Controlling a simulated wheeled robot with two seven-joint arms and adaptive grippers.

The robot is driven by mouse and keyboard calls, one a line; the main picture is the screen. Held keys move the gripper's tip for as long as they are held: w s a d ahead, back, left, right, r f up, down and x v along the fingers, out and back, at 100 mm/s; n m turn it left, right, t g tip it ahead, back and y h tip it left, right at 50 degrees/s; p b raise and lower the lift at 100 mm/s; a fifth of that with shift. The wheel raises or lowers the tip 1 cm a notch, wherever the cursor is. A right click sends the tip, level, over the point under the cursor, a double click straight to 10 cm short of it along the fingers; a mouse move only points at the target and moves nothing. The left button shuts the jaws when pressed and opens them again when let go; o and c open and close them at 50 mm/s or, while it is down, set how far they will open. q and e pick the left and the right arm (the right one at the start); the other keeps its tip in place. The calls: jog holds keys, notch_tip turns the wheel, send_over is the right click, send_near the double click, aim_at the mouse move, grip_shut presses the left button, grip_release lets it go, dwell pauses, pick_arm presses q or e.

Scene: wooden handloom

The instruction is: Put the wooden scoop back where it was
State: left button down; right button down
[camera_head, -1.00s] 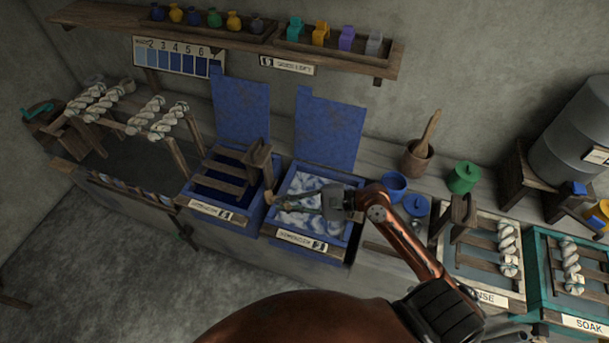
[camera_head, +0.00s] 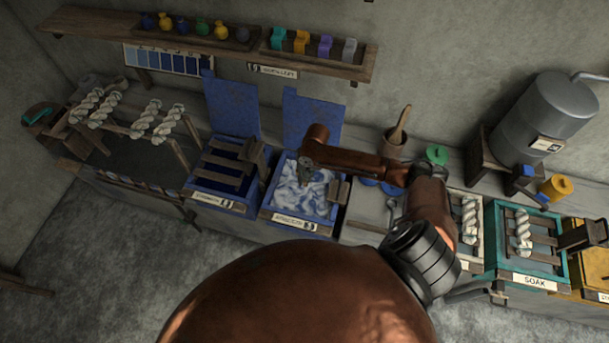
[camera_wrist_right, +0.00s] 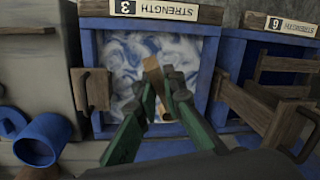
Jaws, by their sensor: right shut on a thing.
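My right gripper (camera_head: 306,172) is over the blue vat (camera_head: 297,222) with white-and-blue contents, pointing down. In the right wrist view its green fingers (camera_wrist_right: 163,92) are shut on a light wooden piece, which I take for the wooden scoop (camera_wrist_right: 153,72). The scoop shows between and just beyond the fingertips, against the marbled contents; I cannot tell if it touches them. In the head view the scoop is hidden or too small to make out. The vat also shows in the right wrist view (camera_wrist_right: 213,62), with a label reading STRENGTH 3. My left gripper is not in view.
A second blue vat (camera_head: 216,203) with wooden slats stands to the left. A wooden mortar (camera_head: 391,148) with a stick and a green lidded pot (camera_head: 436,155) stand to the right. A blue cup (camera_wrist_right: 42,139) lies lower left in the wrist view. Raised blue lids (camera_head: 312,122) stand behind the vats.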

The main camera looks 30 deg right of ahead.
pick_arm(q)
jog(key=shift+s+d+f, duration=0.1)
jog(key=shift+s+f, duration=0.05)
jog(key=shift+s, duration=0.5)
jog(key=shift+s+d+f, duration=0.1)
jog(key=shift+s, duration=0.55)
